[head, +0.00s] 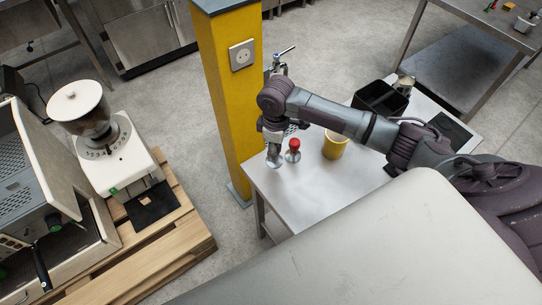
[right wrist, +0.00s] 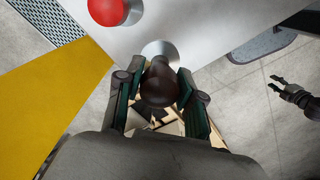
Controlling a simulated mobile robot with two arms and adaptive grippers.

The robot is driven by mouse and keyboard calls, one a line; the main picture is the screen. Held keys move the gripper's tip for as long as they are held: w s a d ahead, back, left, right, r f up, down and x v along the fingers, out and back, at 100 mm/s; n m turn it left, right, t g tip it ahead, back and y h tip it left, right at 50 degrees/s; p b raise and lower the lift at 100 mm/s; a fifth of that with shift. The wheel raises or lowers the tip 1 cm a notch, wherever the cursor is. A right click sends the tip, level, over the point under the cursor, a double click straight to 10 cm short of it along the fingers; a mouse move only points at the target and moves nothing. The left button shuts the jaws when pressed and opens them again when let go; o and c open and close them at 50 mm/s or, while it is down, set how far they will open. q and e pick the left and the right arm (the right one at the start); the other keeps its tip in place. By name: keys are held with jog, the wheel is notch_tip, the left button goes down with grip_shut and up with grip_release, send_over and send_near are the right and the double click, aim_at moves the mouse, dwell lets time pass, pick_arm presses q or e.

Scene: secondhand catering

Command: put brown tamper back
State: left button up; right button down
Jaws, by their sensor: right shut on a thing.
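The brown tamper has a dark brown knob (right wrist: 158,84) and a round metal base, which shows in the head view (head: 274,160). My right gripper (head: 272,142) is shut on its knob from above. The tamper looks upright at the left corner of the steel table (head: 318,190); I cannot tell whether its base touches the top. A red-knobbed tamper (head: 294,150) stands just to its right, and its red knob shows in the right wrist view (right wrist: 108,8). My left gripper (right wrist: 274,87) shows only at the right edge of the wrist view, fingers apart and empty.
A yellow pillar (head: 227,95) rises close behind the table's left corner. A white grinder (head: 118,160) and an espresso machine (head: 35,190) stand on a wooden pallet (head: 185,235) at left.

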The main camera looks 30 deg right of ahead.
jog(key=shift+w+a+f, duration=0.25)
jog(key=shift+a+f, duration=0.1)
jog(key=shift+a, duration=0.2)
notch_tip(320, 180, down, 3)
jog(key=shift+f+p, duration=0.15)
jog(key=shift+p, duration=0.2)
pick_arm(q)
jog(key=shift+s+r, duration=0.4)
jog(key=shift+s, duration=0.05)
pick_arm(e)
jog(key=shift+f, duration=0.3)
jog(key=shift+f, duration=0.1)
jog(key=c, duration=0.7)
grip_release()
notch_tip(320, 180, up, 12)
jog(key=shift+r+b, duration=0.1)
jog(key=shift+b, duration=0.3)
pick_arm(q)
jog(key=shift+w+f, duration=0.1)
jog(key=shift+f, duration=0.25)
